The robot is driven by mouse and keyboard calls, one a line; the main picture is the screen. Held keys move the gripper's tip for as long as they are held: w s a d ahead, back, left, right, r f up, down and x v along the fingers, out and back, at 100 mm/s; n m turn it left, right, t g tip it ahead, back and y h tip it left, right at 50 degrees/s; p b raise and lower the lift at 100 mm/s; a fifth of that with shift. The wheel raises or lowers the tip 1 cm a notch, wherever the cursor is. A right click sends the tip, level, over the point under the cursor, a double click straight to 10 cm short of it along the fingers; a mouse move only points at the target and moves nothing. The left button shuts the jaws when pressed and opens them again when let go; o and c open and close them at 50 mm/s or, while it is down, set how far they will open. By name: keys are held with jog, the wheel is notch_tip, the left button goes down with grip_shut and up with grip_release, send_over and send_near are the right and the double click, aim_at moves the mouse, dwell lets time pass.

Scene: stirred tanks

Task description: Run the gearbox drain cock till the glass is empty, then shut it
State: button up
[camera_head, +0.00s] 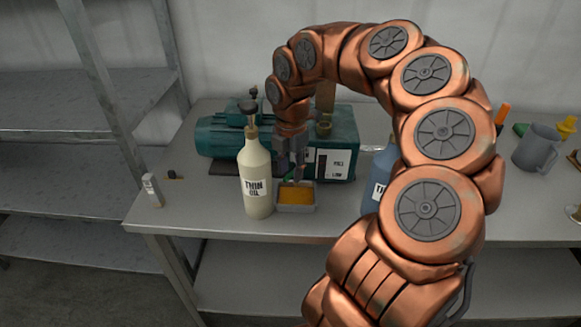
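The gearbox is a teal unit with a motor (219,137) on the grey bench. Its front carries a white label (332,163) reading "FULL" above "LOW". The sight glass and its level cannot be made out. A small grey tray (296,208) with amber liquid (296,194) stands in front of the gearbox. My gripper (292,172) points down at the gearbox front, just above the tray. The drain cock is not clearly visible; my gripper covers that spot. I cannot tell whether the fingers are closed on anything.
A cream "THIN OIL" bottle (256,177) stands close left of the tray. A blue bottle (377,180) is right, partly behind my arm. A small white bottle (152,190) stands at the left bench corner. A grey jug (536,147) and a yellow bottle (565,129) are far right.

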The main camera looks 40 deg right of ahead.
jog(key=shift+c, duration=0.2)
grip_shut()
dwell(0.5)
jog(key=m+b, duration=0.2)
jog(key=m, duration=0.1)
jog(key=shift+w+f+m, duration=0.2)
jog(key=shift+w+m, duration=0.1)
jog(key=shift+w, duration=0.05)
jog(key=shift+w+d+r+m+b, duration=0.15)
jog(key=shift+m+b, duration=0.15)
jog(key=shift+m, duration=0.4)
jog(key=shift+w+a+m+b, duration=0.15)
jog(key=shift+m+b, duration=0.2)
jog(key=shift+m, duration=0.35)
jog(key=shift+w+d+r+m+b, duration=0.15)
jog(key=shift+m+b, duration=0.15)
jog(key=shift+m, duration=0.4)
jog(key=shift+f, duration=0.1)
jog(key=shift+o, duration=0.2)
grip_release()
